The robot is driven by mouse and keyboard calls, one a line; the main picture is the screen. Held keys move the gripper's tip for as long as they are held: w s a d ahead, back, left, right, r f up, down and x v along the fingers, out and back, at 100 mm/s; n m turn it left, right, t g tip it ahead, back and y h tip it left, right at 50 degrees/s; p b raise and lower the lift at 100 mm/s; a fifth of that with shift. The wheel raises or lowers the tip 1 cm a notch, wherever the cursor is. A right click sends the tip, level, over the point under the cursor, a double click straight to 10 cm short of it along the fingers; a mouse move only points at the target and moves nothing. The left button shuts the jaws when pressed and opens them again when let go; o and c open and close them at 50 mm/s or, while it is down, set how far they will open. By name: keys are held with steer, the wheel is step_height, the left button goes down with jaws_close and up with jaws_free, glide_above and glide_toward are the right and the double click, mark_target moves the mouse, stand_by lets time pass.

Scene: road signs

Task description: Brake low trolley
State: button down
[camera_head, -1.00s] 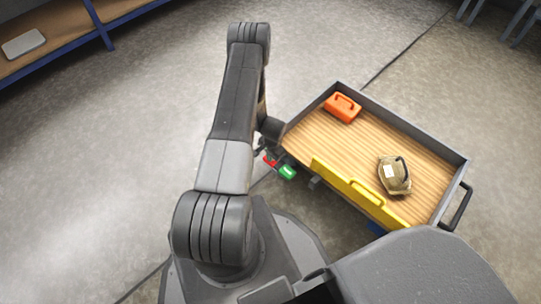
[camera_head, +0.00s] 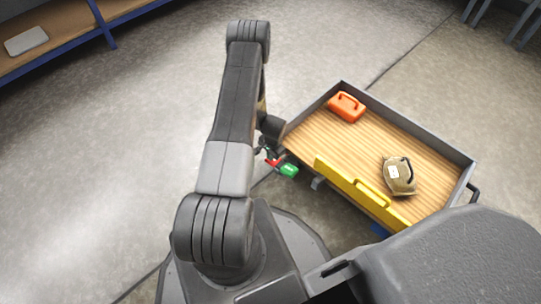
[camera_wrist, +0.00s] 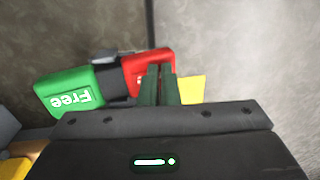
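The low trolley (camera_head: 408,133) stands right of my arm in the head view, with a grey rim and wooden deck. Its brake pedal has a green end (camera_head: 289,170) and a red end (camera_head: 272,162), low at the trolley's near left corner. In the wrist view the green end (camera_wrist: 70,92) reads "Free", and the red end (camera_wrist: 133,68) lies beyond my fingertips, its label mostly hidden. My gripper (camera_wrist: 160,68) has its two dark green fingers close together with nothing seen between them. They overlap the red end; contact cannot be told.
An orange case (camera_head: 347,106) and a brown bag (camera_head: 398,176) lie on the deck. A yellow bar (camera_head: 360,192) runs along the near side. A blue-framed shelf (camera_head: 70,38) stands at the upper left. The floor left of my arm is clear.

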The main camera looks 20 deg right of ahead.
steer(key=shift+f, duration=0.15)
steer(key=w+r+p, duration=0.1)
steer(key=r+p, duration=0.1)
steer(key=r, duration=0.5)
steer(key=w+a+r+p, duration=0.1)
steer(key=w+r+p, duration=0.1)
steer(key=r, duration=0.5)
steer(key=shift+a+p, duration=0.15)
steer(key=shift+p, duration=0.4)
steer(key=shift+f, duration=0.1)
